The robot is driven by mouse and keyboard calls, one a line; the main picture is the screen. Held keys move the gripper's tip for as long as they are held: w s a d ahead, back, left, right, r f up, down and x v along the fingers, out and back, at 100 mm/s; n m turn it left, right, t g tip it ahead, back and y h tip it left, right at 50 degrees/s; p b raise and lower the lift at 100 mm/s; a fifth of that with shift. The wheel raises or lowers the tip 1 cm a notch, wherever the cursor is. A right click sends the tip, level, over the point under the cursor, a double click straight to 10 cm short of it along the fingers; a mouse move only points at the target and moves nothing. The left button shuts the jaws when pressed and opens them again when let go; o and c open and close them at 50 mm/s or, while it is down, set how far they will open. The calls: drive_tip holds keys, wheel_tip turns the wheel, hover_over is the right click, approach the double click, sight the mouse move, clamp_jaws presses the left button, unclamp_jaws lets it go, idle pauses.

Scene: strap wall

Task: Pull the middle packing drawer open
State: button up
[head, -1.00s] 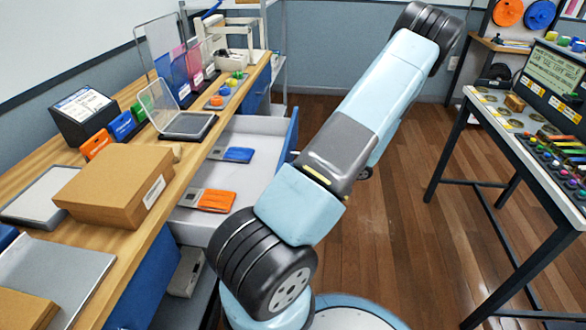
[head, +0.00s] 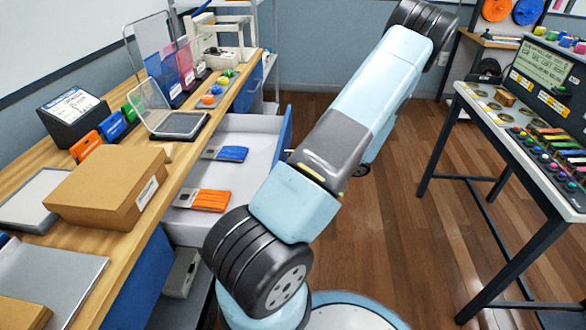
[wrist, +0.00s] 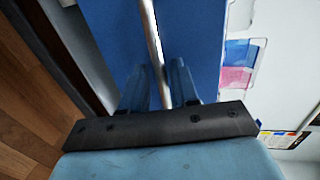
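The drawer (head: 262,122) with the blue front stands pulled well out of the wooden bench in the head view. Its white inside holds a blue packet (head: 232,153) and an orange packet (head: 210,200). The blue front (wrist: 190,30) fills the upper middle of the wrist view, with a silver bar handle (wrist: 150,30) along it. My gripper (wrist: 160,85) is at the handle, with its two fingers close on either side of the bar; it looks shut on it. In the head view my gripper is hidden behind my arm.
A cardboard box (head: 100,190), a clear-lidded case (head: 180,125) and coloured blocks stand on the bench (head: 190,150). A dark-legged table (head: 490,115) stands at right. Wooden floor (head: 400,220) between them is clear.

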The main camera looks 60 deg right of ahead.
drive_tip(key=v, duration=1.2)
drive_tip(key=shift+s+d, duration=0.2)
drive_tip(key=shift+s, duration=0.2)
drive_tip(key=w+a+r+n+g, duration=0.7)
drive_tip(key=w+a+r+g, duration=0.5)
drive_tip(key=w+a+r, duration=0.9)
drive_tip(key=a+r+n+h, duration=0.1)
drive_tip(key=a+r+h, duration=0.25)
drive_tip(key=a, duration=0.45)
drive_tip(key=a+r+n+h, duration=0.2)
drive_tip(key=a+r, duration=0.2)
drive_tip(key=a, duration=0.4)
drive_tip(key=s+a+r+n+t, duration=0.1)
drive_tip(key=s+a+r+t, duration=0.1)
drive_tip(key=a, duration=0.3)
drive_tip(key=s+a+r+n+t+h, duration=0.1)
drive_tip(key=s+a+r, duration=0.3)
drive_tip(key=a, duration=0.2)
drive_tip(key=shift+s+a+r+n+t, duration=0.2)
drive_tip(key=shift+s+a+n+t, duration=0.1)
drive_tip(key=shift+s+t, duration=0.1)
